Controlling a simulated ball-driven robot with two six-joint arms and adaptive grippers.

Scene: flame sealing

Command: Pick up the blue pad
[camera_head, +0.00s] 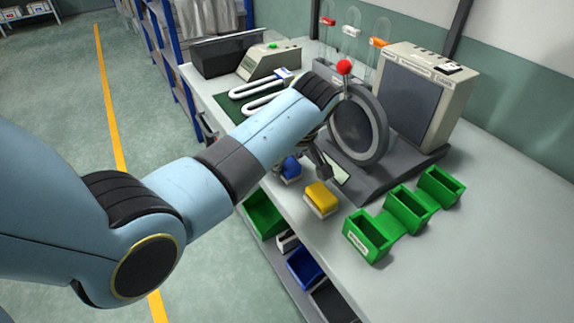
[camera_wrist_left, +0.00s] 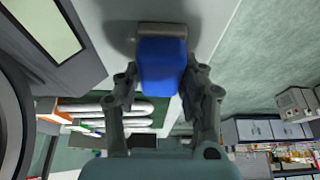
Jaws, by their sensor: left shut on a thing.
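The blue pad (camera_head: 291,167) shows in the head view near the table's front edge, partly covered by my left arm and gripper. In the left wrist view the blue pad (camera_wrist_left: 162,66) fills the space between the two fingers of my left gripper (camera_wrist_left: 162,78), which is shut on it. My right gripper is in neither view.
A yellow pad (camera_head: 321,195) sits in a pale holder just right of the blue one. Green bins (camera_head: 367,238) stand further right. A machine with a round dark disc (camera_head: 357,130) stands close behind the gripper. The table's right side is clear.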

